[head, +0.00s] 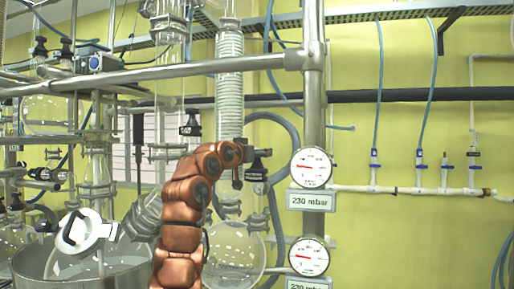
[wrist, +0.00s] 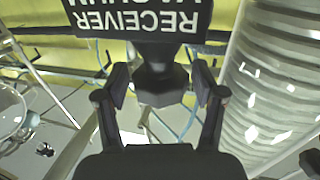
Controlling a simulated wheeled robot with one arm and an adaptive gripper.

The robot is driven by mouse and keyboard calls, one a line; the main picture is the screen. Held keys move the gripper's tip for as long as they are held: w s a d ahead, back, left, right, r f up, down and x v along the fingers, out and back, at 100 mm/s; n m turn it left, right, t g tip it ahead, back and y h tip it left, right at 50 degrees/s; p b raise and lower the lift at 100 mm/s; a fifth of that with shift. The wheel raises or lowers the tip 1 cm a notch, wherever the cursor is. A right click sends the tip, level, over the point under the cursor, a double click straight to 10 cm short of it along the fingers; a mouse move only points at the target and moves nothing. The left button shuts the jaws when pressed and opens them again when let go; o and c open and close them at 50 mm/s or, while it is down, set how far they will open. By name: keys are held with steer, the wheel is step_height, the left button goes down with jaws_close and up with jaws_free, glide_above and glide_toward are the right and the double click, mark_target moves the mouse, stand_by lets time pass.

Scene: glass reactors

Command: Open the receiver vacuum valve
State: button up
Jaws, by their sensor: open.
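The receiver vacuum valve is a small black valve (head: 257,173) with a label, in the middle of the head view, just left of the upper gauge. In the wrist view its label (wrist: 140,20) reads upside down "RECEIVER" with a partly cut-off second line. Below the label is a black knob-like part (wrist: 162,80). My gripper (wrist: 160,92) is open, with one finger on each side of this part; whether either touches it I cannot tell. In the head view my gripper (head: 239,172) is at the valve's left side, partly hidden by my copper-coloured arm.
Two round gauges, the upper (head: 311,168) and the lower (head: 309,256), sit on a vertical steel pipe (head: 313,110) right of the valve. A ribbed glass column (head: 230,85) stands behind my arm. A round flask (head: 234,255) hangs below. Steel bars cross above.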

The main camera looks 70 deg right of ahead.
steer(key=shift+w+m+g+p, duration=0.1)
steer(key=shift+m+g+p, duration=0.5)
steer(key=shift+p, duration=1.05)
steer(key=shift+r+g+p, duration=0.1)
steer(key=shift+g+p, duration=0.5)
steer(key=shift+p, duration=0.25)
steer(key=shift+f+m+y, duration=0.2)
steer(key=shift+m+y, duration=0.1)
steer(key=shift+g, duration=0.4)
steer(key=shift+m+g+y, duration=0.3)
steer(key=shift+m+g, duration=0.2)
steer(key=c, duration=0.9)
steer(key=shift+b, duration=0.4)
steer(key=shift+c, duration=0.2)
steer(key=shift+f+b, duration=0.1)
steer(key=shift+b, duration=0.3)
